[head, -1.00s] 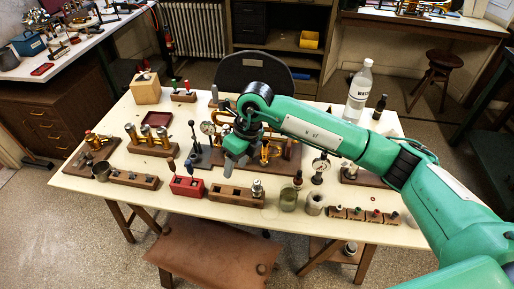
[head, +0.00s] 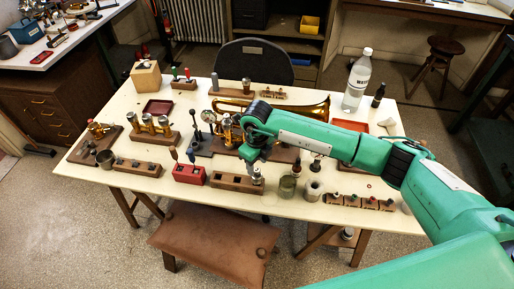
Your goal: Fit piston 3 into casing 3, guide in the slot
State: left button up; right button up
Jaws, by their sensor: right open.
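A brass horn (head: 277,103) lies on its wooden stand near the middle of the table, with its upright valve casings (head: 227,128) at its left part. My arm hides some of the horn. A wooden rack (head: 231,180) with dark holes stands near the front edge. A silvery piston (head: 257,177) stands upright in its right end; which number it bears is too small to read. My right gripper (head: 253,162) is open, just above that piston, pointing down. I cannot tell whether its fingers are around the piston. The guide and slot are too small to see. My left gripper is not in view.
A red block (head: 189,174) with tools stands left of the rack. A glass jar (head: 287,187), a white ring-shaped roll (head: 314,190) and a labelled wooden strip (head: 358,202) stand to the right. A water bottle (head: 357,82) stands at the back right.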

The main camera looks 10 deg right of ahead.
jog(key=shift+f, duration=1.35)
jog(key=shift+c, duration=0.5)
grip_shut()
notch_tip(320, 180, up, 10)
jog(key=p, duration=0.5)
jog(key=shift+r, duration=0.1)
dwell(0.4)
